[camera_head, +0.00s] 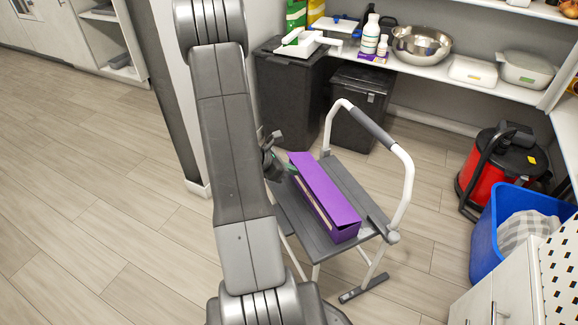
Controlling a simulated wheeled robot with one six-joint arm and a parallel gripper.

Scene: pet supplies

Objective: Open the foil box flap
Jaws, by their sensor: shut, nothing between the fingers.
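The foil box (345,233) is a long purple box lying on the grey top of a step stool (361,185). Its purple top flap (325,188) lies over the box, and a pale strip shows along the left long side below the flap's edge. I cannot tell whether the flap is slightly raised. My gripper (291,168) is shut and empty at the far left end of the box, partly hidden behind my arm. Its greenish tip is close to the box's end; I cannot tell whether they touch.
The stool's white rail (405,170) with a grey grip arches up behind and right of the box. Two dark bins (358,110) stand behind, below a shelf with bottles and a steel bowl (421,43). A red vacuum (487,170) and blue basket (488,238) are right. Floor at left is clear.

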